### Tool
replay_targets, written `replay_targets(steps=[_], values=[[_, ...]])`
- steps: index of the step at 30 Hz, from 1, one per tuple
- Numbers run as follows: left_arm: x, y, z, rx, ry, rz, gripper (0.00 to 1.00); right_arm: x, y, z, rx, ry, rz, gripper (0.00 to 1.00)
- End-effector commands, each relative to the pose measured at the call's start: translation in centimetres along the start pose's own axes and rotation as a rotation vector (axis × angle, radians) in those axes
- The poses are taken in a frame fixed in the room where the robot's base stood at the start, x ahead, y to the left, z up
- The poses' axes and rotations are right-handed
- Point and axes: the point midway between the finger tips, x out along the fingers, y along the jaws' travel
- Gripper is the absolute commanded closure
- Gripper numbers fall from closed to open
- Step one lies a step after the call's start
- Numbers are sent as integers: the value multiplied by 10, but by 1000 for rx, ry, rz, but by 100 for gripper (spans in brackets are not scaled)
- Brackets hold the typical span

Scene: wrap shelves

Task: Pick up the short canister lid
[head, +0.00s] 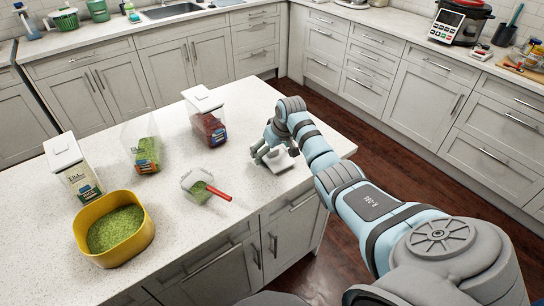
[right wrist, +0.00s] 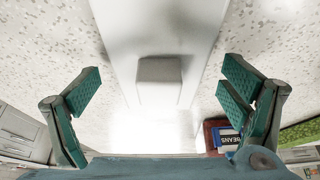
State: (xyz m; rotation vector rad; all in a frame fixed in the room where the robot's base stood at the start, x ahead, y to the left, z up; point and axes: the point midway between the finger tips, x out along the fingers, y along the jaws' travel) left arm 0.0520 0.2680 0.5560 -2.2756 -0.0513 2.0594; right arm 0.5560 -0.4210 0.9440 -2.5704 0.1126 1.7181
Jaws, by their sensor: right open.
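A white square lid (head: 278,161) lies on the island countertop near its right edge, partly hidden by my right gripper (head: 270,150). In the right wrist view the lid (right wrist: 120,42) is a pale plate with a raised square knob (right wrist: 160,82) in the middle. The knob sits between my right gripper's two green-padded fingers, with a clear gap on each side. The right gripper is open and empty, above the lid. A clear canister of green contents (head: 144,154) stands without a lid. My left gripper is not in view.
Counter (head: 240,165) between the scoop and lid is bare.

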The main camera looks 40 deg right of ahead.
Motion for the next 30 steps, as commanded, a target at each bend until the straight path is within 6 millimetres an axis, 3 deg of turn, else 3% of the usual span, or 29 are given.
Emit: replay_targets(steps=[2,12,23,26,30], values=[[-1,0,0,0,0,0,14,-1,0,0,0,0,0,10],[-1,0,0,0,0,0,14,-2,0,0,0,0,0,62],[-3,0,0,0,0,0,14,-12,1,-5,0,2,1,62],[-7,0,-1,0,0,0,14,-29,1,-12,-1,4,2,62],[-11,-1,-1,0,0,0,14,-70,1,-31,-1,8,1,62]])
